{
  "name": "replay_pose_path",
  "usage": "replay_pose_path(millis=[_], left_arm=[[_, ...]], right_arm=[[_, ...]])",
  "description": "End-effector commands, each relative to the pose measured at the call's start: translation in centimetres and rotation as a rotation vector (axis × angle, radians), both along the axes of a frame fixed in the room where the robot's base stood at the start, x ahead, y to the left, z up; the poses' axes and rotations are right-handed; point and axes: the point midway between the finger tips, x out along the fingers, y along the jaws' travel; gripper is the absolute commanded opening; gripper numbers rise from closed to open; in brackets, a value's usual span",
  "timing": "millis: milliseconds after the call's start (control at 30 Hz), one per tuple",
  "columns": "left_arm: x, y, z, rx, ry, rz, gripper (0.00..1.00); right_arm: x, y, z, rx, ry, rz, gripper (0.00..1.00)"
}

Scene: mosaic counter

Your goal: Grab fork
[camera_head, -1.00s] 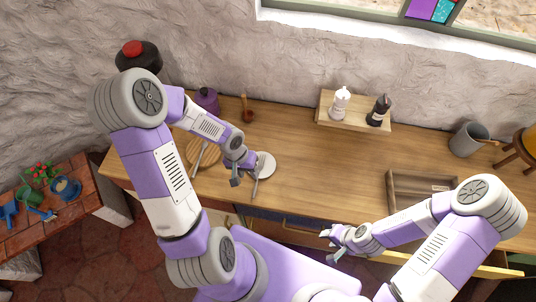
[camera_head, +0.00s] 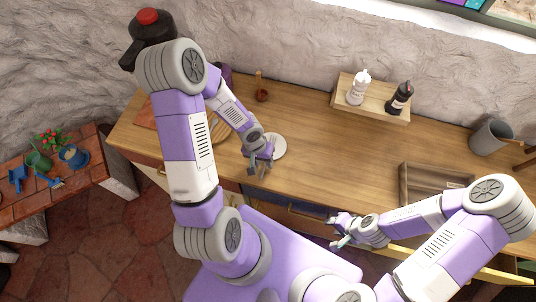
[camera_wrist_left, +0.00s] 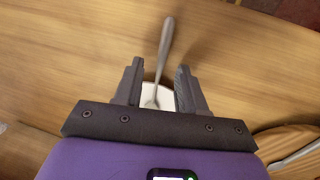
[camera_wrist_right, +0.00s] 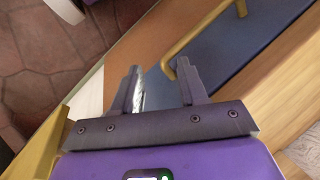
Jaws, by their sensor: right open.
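The fork (camera_wrist_left: 166,45) shows in the left wrist view as a grey metal utensil lying across a small white plate (camera_wrist_left: 165,92), its handle reaching beyond the plate over the wood. In the head view the plate (camera_head: 279,146) is partly covered by my left gripper (camera_head: 258,170). In the left wrist view my left gripper (camera_wrist_left: 157,75) is open, with the fork between the lines of its two fingers; I cannot tell whether they touch it. My right gripper (camera_head: 338,232) is open and empty by the counter's front; its fingers also show in the right wrist view (camera_wrist_right: 157,68).
A round wooden board (camera_head: 220,128) lies left of the plate. A wooden tray (camera_head: 405,193), a raised shelf (camera_head: 343,112) with two bottles and a grey mug (camera_head: 490,138) are to the right. The counter middle (camera_head: 325,160) is clear. A blue drawer front (camera_wrist_right: 220,70) is near my right gripper.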

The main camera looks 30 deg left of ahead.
Motion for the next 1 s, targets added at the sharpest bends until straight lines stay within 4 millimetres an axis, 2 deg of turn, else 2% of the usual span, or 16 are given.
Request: replay_pose_path(millis=[33,200,267,667,767,1000], left_arm=[[0.0,0.0,0.0,0.0,0.0,0.0,0.33],[0.0,0.0,0.0,0.0,0.0,0.0,0.07],[0.0,0.0,0.0,0.0,0.0,0.0,0.0],[0.0,0.0,0.6,-0.001,-0.002,0.0,0.0],[0.1,0.0,2.0,0.0,-0.003,0.002,0.0],[0.1,0.1,7.0,0.001,-0.003,0.003,0.0]], right_arm=[[0.0,0.0,0.0,0.0,0.0,0.0,0.43],[0.0,0.0,0.0,0.0,0.0,0.0,0.43],[0.0,0.0,0.0,0.0,0.0,0.0,0.43],[0.0,0.0,0.3,0.0,0.0,0.0,0.43],[0.0,0.0,1.0,0.0,0.0,0.0,0.43],[0.0,0.0,3.0,0.0,0.0,0.0,0.43]])
